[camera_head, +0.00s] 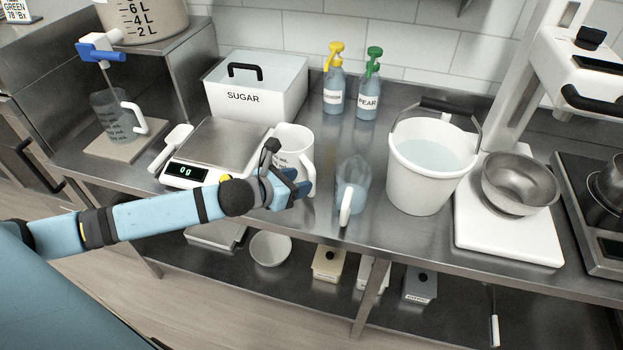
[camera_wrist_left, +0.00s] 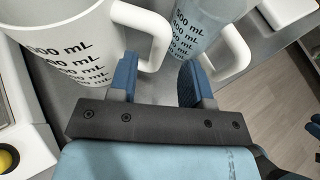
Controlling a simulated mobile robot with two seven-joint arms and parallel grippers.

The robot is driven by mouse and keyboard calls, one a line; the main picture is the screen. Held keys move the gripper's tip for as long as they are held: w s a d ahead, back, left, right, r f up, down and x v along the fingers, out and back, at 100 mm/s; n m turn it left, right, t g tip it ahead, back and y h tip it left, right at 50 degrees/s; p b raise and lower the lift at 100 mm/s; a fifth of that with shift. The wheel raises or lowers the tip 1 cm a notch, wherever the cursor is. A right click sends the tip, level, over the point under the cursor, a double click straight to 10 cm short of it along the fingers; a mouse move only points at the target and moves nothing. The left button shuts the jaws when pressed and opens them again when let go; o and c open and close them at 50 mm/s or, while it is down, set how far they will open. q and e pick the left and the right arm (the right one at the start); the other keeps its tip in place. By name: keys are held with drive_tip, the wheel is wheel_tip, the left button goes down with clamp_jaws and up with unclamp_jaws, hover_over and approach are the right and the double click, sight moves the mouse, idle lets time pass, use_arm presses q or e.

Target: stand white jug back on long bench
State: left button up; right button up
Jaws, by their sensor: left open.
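The white jug (camera_head: 291,143) stands upright on the long steel bench (camera_head: 300,222), right of the scale. Its handle faces right. In the left wrist view the jug (camera_wrist_left: 65,50) fills the upper left, with printed mL marks and its handle beside my fingertips. My left gripper (camera_head: 293,188) is open at the near right side of the jug, close to the handle. In the left wrist view the open fingers (camera_wrist_left: 158,70) have nothing clamped between them; whether they touch the handle I cannot tell.
A clear bluish jug (camera_head: 352,183) stands just right of my gripper. A white bucket (camera_head: 428,165) is further right. The scale (camera_head: 215,150) reading 0 g and a white scoop (camera_head: 172,146) are left. The sugar bin (camera_head: 258,85) and two pump bottles (camera_head: 334,92) stand behind.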

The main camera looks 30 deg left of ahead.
use_arm(q)
drive_tip(key=v, duration=0.5)
drive_tip(key=s+d+f+m, duration=0.4)
drive_tip(key=s+f+m, duration=0.1)
drive_tip(key=m, duration=0.6)
drive_tip(key=s+d+f+m+g, duration=0.1)
drive_tip(key=s+d+f+m, duration=0.3)
drive_tip(key=f+m, duration=0.4)
drive_tip(key=s+d+f+m+y, duration=0.1)
drive_tip(key=s+d+f+m, duration=0.3)
drive_tip(key=m, duration=1.2)
drive_tip(key=s+f, duration=0.3)
drive_tip(key=shift+d+f+g, duration=0.15)
drive_tip(key=shift+d+g, duration=0.15)
drive_tip(key=shift+s, duration=0.1)
drive_tip(key=r+p, duration=0.4)
drive_tip(key=shift+a+r, duration=0.25)
drive_tip(key=shift+r, duration=0.05)
